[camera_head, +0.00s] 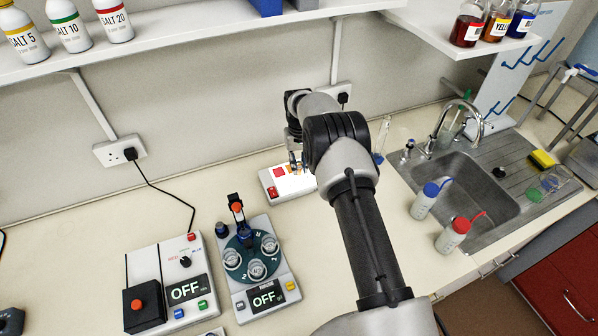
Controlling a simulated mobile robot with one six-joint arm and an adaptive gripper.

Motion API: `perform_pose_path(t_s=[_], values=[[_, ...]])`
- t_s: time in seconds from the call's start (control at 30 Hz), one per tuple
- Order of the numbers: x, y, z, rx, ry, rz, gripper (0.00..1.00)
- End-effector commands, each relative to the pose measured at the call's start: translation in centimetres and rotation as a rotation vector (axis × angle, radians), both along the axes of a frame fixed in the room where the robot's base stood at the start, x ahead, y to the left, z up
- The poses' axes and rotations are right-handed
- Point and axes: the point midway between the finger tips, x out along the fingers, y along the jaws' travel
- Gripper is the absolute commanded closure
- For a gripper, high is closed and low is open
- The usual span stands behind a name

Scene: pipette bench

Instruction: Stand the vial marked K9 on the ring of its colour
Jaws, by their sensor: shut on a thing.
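My gripper (294,158) points down over a white block (283,191) at the back of the bench, near the wall. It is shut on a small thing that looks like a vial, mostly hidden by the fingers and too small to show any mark. My arm hides the block's right part. I cannot make out rings or the K9 mark, nor whether the held thing touches the block.
A round-plated device (267,290) and a control box (171,288), both reading OFF, stand at front left. Blue-capped (424,203) and red-capped (452,236) bottles stand beside the sink (490,175) at right. Shelves hang above. Bare bench lies left of the block.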

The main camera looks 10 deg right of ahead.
Motion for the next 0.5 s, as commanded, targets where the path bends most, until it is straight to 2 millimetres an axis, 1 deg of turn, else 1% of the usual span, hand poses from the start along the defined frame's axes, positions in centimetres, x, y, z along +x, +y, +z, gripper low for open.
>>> perform_pose_path(t_s=[0.13, 0.33, 0.5], values=[[0.0, 0.0, -1.2, 0.000, -0.001, 0.000, 0.97], [0.0, 0.0, -3.8, 0.000, -0.001, 0.000, 0.97], [0.1, 0.0, -4.0, 0.000, -0.003, 0.000, 0.97]])
